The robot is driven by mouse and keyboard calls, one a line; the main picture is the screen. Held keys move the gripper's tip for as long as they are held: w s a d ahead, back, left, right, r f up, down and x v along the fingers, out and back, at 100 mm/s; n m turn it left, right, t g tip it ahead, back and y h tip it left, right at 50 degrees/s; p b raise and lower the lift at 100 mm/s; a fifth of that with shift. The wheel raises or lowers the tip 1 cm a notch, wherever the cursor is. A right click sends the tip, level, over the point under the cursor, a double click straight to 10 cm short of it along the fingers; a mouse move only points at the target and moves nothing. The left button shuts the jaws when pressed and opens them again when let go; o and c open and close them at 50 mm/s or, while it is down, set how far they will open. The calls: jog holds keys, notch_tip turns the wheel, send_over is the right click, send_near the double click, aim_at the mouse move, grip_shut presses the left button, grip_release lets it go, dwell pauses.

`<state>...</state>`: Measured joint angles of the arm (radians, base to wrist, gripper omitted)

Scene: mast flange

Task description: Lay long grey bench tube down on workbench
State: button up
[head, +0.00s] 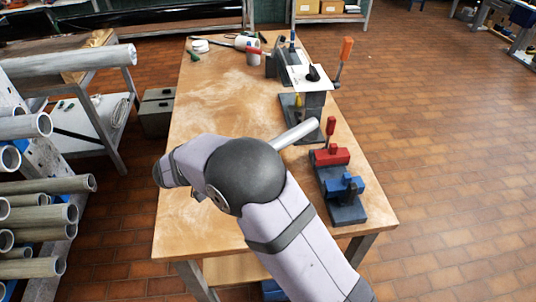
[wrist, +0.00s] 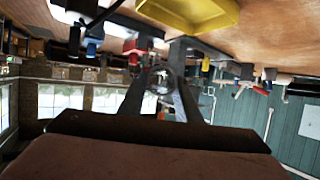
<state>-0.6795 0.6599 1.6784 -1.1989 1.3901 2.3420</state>
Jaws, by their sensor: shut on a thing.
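The long grey bench tube (head: 296,132) sticks out from behind my arm in the head view, pointing up and to the right over the workbench. My arm hides the rest of it. In the wrist view my gripper (wrist: 160,82) has its two dark fingers closed on the tube (wrist: 161,79), whose round end shows between them. In the head view my gripper is hidden behind my arm. The wooden workbench (head: 215,95) lies below; I cannot tell whether the tube touches it.
A red and blue clamp fixture (head: 342,205) stands at the workbench's right edge. A grey fixture with an orange handle (head: 345,50) stands behind it. A yellow tray (wrist: 200,12) shows in the wrist view. A rack of tubes (head: 45,215) is at left. The bench's left-middle is bare.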

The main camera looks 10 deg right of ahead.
jog(key=w+a+f+n+t+y+b, duration=0.2)
jog(key=w+a+n+b, duration=0.1)
jog(key=w, duration=0.5)
jog(key=w+a+f+n+t+y+b, duration=0.1)
jog(key=w+a+n+t+y+b, duration=0.1)
jog(key=w, duration=0.7)
jog(key=shift+a+f+n+t+y+b, duration=0.3)
jog(key=shift+a+f+n+y+b, duration=0.15)
jog(key=shift+a, duration=0.2)
jog(key=shift+b, duration=1.4)
notch_tip(320, 180, down, 9)
jog(key=b, duration=1.3)
jog(key=shift+f+b, duration=0.15)
jog(key=shift+b, duration=0.2)
jog(key=o, duration=1.2)
jog(key=shift+o, duration=0.2)
jog(key=shift+f, duration=0.1)
